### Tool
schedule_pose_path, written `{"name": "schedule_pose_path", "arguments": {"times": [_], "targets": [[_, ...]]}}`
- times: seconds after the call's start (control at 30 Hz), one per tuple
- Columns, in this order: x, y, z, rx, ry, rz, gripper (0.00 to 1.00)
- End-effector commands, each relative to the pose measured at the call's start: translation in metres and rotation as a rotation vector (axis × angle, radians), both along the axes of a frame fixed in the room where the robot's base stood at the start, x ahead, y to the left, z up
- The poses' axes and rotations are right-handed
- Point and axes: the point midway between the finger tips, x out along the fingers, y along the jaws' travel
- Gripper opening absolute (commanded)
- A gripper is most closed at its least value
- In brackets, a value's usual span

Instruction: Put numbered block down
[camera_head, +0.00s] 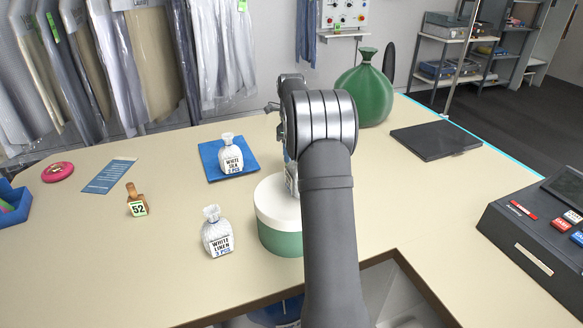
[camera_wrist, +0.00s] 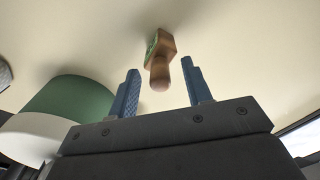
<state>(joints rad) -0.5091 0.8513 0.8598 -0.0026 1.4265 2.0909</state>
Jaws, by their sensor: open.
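The numbered block (camera_head: 138,207) is a small wooden piece with a knob handle and a green-and-white label reading 52. The block appears apart from both fingers. In the head view my arm hides most of the gripper.
A round green-and-white box (camera_head: 279,235) stands beside my arm. Nearby are a "white linen" bag (camera_head: 217,236) and a "white silk" bag (camera_head: 231,160) on a blue mat (camera_head: 210,172). A red disc (camera_head: 57,172) and blue card (camera_head: 108,177) lie left. The counter around the block is clear.

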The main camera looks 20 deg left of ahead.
Motion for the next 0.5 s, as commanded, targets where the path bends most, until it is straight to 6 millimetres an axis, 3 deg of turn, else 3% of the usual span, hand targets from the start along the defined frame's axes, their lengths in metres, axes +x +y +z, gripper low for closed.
{"name": "schedule_pose_path", "arguments": {"times": [0.3,0.5], "targets": [[0.0000,-0.0001,-0.0063,0.000,-0.001,0.000,0.43],[0.0000,-0.0001,-0.0061,0.000,-0.001,0.000,0.04]]}}
